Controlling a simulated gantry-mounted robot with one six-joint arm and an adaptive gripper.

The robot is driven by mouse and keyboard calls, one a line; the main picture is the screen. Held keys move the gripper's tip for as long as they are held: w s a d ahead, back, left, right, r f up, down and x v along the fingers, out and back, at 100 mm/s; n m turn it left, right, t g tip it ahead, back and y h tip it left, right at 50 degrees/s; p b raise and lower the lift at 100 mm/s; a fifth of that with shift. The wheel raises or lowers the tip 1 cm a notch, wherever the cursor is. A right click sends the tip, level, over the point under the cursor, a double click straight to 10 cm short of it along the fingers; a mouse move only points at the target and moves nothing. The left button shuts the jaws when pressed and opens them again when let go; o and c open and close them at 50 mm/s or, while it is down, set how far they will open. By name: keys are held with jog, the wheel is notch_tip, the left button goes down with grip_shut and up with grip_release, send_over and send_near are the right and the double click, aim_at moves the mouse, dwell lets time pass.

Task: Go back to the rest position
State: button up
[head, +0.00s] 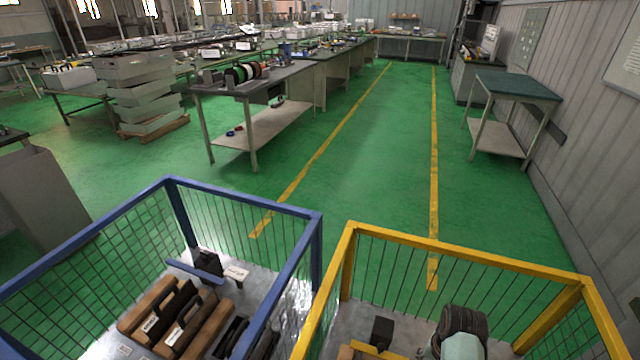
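My gripper is not clearly in view in the head view. A pale green rounded part with a dark ribbed piece (464,325) shows at the bottom right, inside the yellow-framed cage (470,258). I cannot tell whether it is part of my arm or a separate object. The blue-framed cage (245,200) at the bottom left holds brown bars (205,325) and dark handled pieces with white labels (170,318). A small black block (382,331) sits in the yellow-framed cage. No heating element can be made out for certain.
Green floor with yellow lines (434,150) runs clear beyond the cages. A workbench (250,90) with spools stands left of the lane, near stacked grey crates (140,90). A small table (515,88) stands by the right wall. A grey cabinet (40,195) is at the left edge.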

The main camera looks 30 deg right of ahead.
jog(key=w+a+r+n+t+h, duration=0.1)
jog(key=w+a+r+n+t, duration=0.25)
jog(key=w+a, duration=0.65)
jog(key=w+a+r+n+t, duration=0.4)
jog(key=a+r, duration=0.3)
jog(key=a, duration=0.6)
jog(key=s+a+r+n+t+y+b, duration=0.1)
jog(key=s+a+r+n+t, duration=0.15)
jog(key=a+r, duration=0.45)
jog(key=s+a+r+n+t, duration=0.25)
jog(key=a+r, duration=0.25)
jog(key=a, duration=0.5)
notch_tip(320, 180, up, 39)
jog(key=p, duration=3.8)
jog(key=shift+n+y, duration=0.3)
jog(key=shift+n, duration=0.15)
jog(key=shift+f, duration=0.2)
